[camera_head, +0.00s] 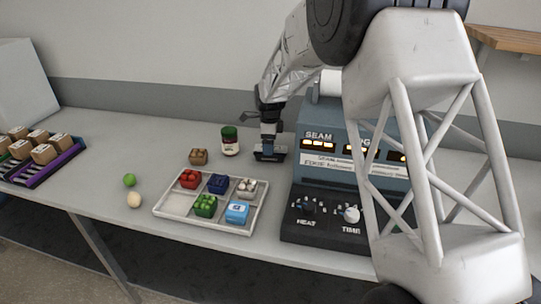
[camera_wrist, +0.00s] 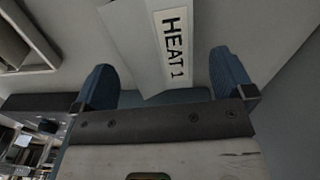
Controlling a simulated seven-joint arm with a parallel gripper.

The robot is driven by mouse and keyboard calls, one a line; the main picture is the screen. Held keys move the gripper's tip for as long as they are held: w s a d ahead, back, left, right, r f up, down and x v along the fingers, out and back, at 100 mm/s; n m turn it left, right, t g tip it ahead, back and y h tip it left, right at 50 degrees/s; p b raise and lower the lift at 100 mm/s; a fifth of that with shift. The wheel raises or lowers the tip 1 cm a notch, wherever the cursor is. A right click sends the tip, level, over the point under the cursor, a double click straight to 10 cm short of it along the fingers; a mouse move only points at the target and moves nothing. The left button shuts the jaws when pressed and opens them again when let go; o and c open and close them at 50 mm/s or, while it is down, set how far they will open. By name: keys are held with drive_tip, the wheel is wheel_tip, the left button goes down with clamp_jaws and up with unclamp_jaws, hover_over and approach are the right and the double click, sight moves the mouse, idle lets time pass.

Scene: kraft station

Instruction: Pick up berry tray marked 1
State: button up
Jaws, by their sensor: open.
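A white sectioned tray (camera_head: 178,213) lies on the bench in the head view. It holds small red (camera_head: 190,179), dark blue (camera_head: 218,183), green (camera_head: 205,206), whitish (camera_head: 246,188) and light-blue (camera_head: 237,212) items. No mark 1 is readable on any of them, so I cannot tell which is the berry tray. My gripper (camera_head: 270,153) is behind and right of the sectioned tray, beside the machine. In the wrist view its blue fingers (camera_wrist: 165,85) are apart, with a white label reading "HEAT 1" (camera_wrist: 174,45) beyond them. Nothing is visibly held.
A blue-grey sealing machine (camera_head: 330,172) with knobs stands right of the sectioned tray. A jar (camera_head: 230,141) and a brown box (camera_head: 198,157) stand behind the tray. Green (camera_head: 129,180) and cream (camera_head: 134,200) balls lie left. A purple rack of boxes (camera_head: 60,160) is far left.

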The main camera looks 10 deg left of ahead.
drive_tip(key=shift+d+f, duration=0.15)
drive_tip(key=shift+f, duration=1.85)
drive_tip(key=shift+c, duration=0.5)
drive_tip(key=c, duration=0.9)
drive_tip(key=shift+o, duration=0.2)
drive_tip(key=shift+r, duration=5.05)
